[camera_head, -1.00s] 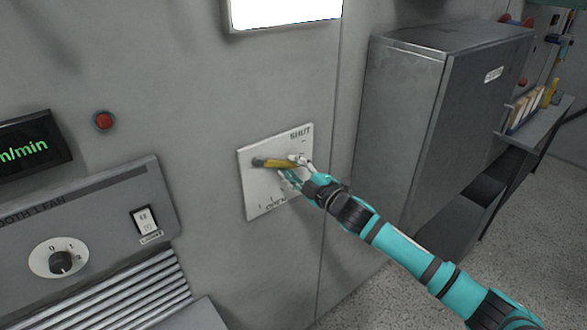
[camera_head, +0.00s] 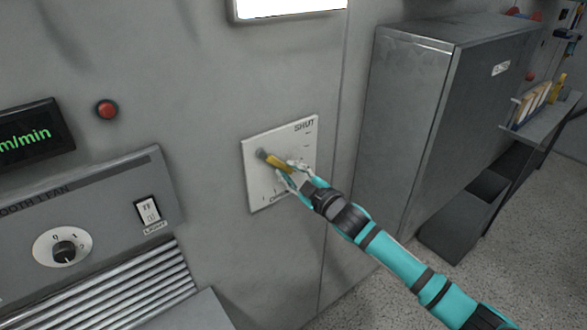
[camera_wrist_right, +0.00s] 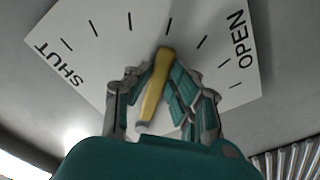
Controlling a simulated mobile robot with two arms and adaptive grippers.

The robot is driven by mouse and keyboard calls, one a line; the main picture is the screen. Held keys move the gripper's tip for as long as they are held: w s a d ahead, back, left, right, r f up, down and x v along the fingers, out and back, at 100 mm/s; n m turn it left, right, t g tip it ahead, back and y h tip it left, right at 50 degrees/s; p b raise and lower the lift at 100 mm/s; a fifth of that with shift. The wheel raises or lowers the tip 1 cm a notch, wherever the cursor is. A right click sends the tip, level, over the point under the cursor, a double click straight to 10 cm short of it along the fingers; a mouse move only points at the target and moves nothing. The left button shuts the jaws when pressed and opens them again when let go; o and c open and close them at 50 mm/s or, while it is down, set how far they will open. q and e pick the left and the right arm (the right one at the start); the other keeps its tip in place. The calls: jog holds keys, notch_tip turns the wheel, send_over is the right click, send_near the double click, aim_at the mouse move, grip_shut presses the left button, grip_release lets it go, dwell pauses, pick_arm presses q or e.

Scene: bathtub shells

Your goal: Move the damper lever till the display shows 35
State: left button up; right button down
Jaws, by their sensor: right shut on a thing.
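The damper lever (camera_head: 274,161) is a yellow handle on a dark pivot, mounted on a white plate (camera_head: 258,190) marked SHUT at the top and OPEN at the bottom. In the head view it slants down to the right from its pivot. My right gripper (camera_head: 294,174) is shut on the lever. The display (camera_head: 32,135) is cut off at the left; only green "m/min" shows, and the number is out of view. My left gripper is not in view.
A red button (camera_head: 107,109) is beside the display. A panel with a rotary knob (camera_head: 64,251) and a light switch (camera_head: 148,210) is at lower left, above a ribbed grille (camera_head: 120,300). A grey cabinet (camera_head: 405,130) stands right of the plate.

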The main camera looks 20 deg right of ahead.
jog(key=c, duration=1.2)
grip_release()
jog(key=shift+s, duration=0.1)
jog(key=shift+s+d+f, duration=0.1)
jog(key=shift+s+d, duration=0.05)
jog(key=shift+s, duration=0.2)
jog(key=v, duration=1.1)
